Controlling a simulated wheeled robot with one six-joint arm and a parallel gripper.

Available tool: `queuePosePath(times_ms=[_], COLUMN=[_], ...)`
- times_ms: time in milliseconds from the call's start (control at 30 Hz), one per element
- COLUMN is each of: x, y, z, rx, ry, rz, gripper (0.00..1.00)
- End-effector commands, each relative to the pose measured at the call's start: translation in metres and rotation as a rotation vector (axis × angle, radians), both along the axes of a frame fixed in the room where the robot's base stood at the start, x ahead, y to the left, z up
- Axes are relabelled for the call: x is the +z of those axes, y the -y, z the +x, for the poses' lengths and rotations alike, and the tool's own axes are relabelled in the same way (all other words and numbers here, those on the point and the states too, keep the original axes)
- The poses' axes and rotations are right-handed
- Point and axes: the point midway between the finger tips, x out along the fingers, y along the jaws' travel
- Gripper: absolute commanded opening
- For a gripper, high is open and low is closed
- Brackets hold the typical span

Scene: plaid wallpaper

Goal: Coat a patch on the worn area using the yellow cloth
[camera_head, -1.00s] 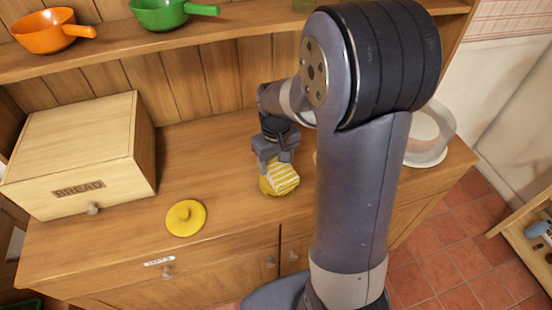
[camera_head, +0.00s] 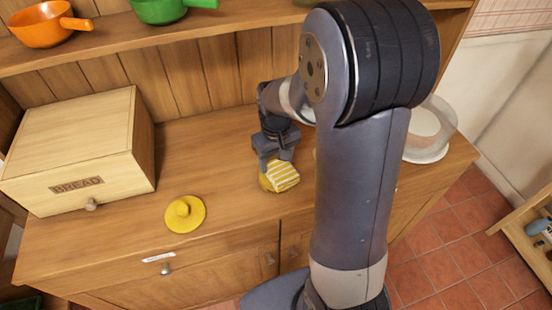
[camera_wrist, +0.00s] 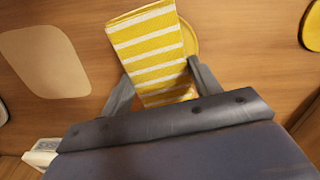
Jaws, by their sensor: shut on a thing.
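The yellow cloth with white stripes (camera_head: 284,175) is held in my gripper (camera_head: 275,160) above the wooden counter. In the wrist view the cloth (camera_wrist: 152,48) lies between the two fingers of my gripper (camera_wrist: 158,85), which are shut on it. A round yellow thing (camera_head: 265,184) shows partly from under the cloth; its rim also shows in the wrist view (camera_wrist: 190,38). I cannot tell whether the cloth touches it. A pale, rounded worn area (camera_wrist: 45,62) lies on the wood left of the cloth in the wrist view. My arm hides it in the head view.
A yellow lid with a knob (camera_head: 185,213) lies near the counter's front edge. A wooden bread box (camera_head: 75,160) stands at left. A pale round stand (camera_head: 428,135) is at right behind my arm. Orange (camera_head: 45,27) and green (camera_head: 160,8) pans sit on the shelf above.

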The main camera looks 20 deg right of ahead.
Motion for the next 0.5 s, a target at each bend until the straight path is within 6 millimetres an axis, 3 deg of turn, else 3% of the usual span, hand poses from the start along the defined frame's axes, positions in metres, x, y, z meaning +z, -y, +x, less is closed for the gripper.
queuePosePath(times_ms=[500], x=[-0.0070], y=[0.0000], z=[-0.0001], rx=[0.000], ry=[0.000], rz=[0.000], gripper=[0.41])
